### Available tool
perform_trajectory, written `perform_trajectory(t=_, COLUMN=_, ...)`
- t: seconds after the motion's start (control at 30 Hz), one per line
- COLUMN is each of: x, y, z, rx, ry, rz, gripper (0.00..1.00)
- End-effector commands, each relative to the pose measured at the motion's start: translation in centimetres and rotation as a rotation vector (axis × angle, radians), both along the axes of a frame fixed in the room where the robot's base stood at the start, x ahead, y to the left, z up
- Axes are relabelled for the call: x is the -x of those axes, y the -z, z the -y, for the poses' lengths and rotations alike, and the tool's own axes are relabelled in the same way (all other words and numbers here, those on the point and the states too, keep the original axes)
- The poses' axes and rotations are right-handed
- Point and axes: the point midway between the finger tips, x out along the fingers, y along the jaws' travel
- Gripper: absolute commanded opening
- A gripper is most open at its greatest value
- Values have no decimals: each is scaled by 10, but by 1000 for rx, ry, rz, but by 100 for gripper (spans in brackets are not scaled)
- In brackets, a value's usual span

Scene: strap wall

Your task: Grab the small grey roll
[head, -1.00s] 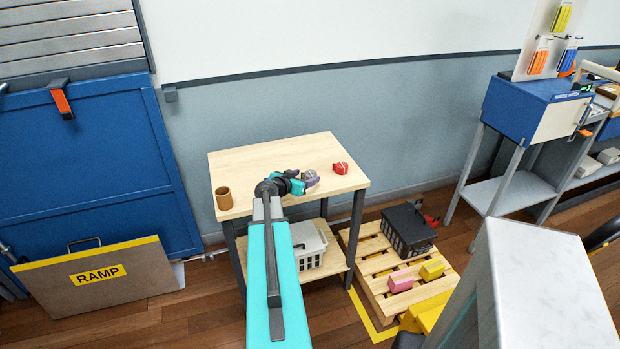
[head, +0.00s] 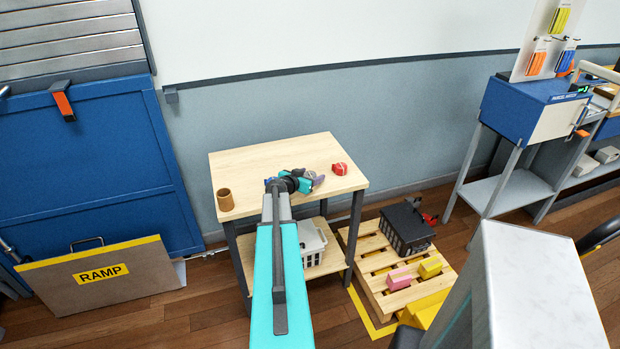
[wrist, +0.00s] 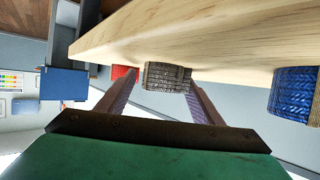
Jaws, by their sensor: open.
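The small grey roll (wrist: 166,77) has a woven, ribbed surface and sits on the wooden table top (head: 250,163). In the wrist view it lies between the tips of my two spread fingers. My gripper (head: 314,181) is open; I cannot tell whether either finger touches the roll. In the head view the grey roll (head: 310,173) is small and partly hidden by my gripper.
A blue roll (wrist: 293,93) stands off to one side in the wrist view. A red roll (head: 339,168) sits right of my gripper, and a brown cup-like roll (head: 225,199) at the table's left. A white basket (head: 311,243) is on the lower shelf.

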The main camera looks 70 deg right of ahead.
Motion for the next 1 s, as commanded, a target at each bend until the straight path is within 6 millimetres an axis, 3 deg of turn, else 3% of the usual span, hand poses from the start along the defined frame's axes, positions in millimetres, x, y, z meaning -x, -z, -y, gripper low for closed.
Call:
perform_trajectory(t=0.47, x=-1, y=0, z=-1, rx=0, ry=-1, rz=-1, gripper=60)
perform_trajectory(t=0.73, x=-1, y=0, z=-1, rx=0, ry=-1, rz=-1, gripper=17)
perform_trajectory(t=1.0, x=-1, y=0, z=-1, rx=0, ry=-1, rz=-1, gripper=16)
